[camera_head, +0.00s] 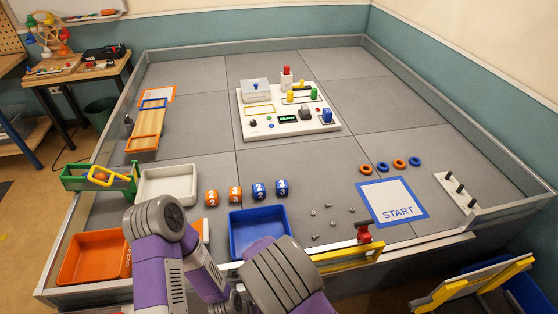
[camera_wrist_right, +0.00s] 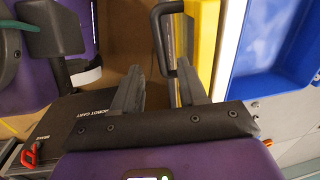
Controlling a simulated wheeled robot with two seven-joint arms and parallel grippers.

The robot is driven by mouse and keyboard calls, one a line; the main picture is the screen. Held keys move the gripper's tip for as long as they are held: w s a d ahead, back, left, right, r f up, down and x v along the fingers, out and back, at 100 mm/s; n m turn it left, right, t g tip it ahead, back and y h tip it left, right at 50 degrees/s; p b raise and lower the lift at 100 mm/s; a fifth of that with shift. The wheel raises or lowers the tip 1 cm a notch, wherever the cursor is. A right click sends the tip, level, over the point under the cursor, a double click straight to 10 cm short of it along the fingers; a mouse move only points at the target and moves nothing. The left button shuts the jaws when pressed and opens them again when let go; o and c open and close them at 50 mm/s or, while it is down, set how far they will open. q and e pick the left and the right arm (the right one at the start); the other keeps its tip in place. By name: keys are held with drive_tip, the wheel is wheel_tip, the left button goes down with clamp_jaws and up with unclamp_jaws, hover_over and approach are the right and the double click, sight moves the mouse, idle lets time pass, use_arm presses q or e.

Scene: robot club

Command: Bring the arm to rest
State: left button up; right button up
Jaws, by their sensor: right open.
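My right gripper (camera_wrist_right: 160,72) shows in the right wrist view. Its two dark fingers stand apart with no object clamped between them. A black bar handle (camera_wrist_right: 158,30) beside a yellow panel (camera_wrist_right: 201,40) appears in the gap between the fingertips; I cannot tell how far beyond them it is. In the head view my purple and grey arm links show at the bottom, over the near edge of the play field (camera_head: 200,75). Neither gripper's fingers show in the head view, and my left gripper is not seen.
Near the front edge are an orange bin (camera_head: 92,258), a white tray (camera_head: 166,186), a blue tray (camera_head: 258,228), number cubes (camera_head: 235,194) and a START mat (camera_head: 397,202). A yellow-framed panel (camera_head: 470,284) stands outside at lower right. The field's middle floor is largely clear.

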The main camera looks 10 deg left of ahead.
drive_tip(key=s+d+f+n+y, duration=0.1)
drive_tip(key=s+d+f+n, duration=0.1)
drive_tip(key=d, duration=0.4)
drive_tip(key=s+d+f+n+y, duration=0.1)
drive_tip(key=s+d+f+n, duration=0.1)
drive_tip(key=s+d+n, duration=0.3)
drive_tip(key=s+d+f+n+y, duration=0.1)
drive_tip(key=s+d+n, duration=0.3)
drive_tip(key=d, duration=0.4)
drive_tip(key=shift+f+g+y, duration=0.3)
drive_tip(key=shift+f, duration=0.45)
drive_tip(key=shift+s+d, duration=0.1)
drive_tip(key=shift+s, duration=0.05)
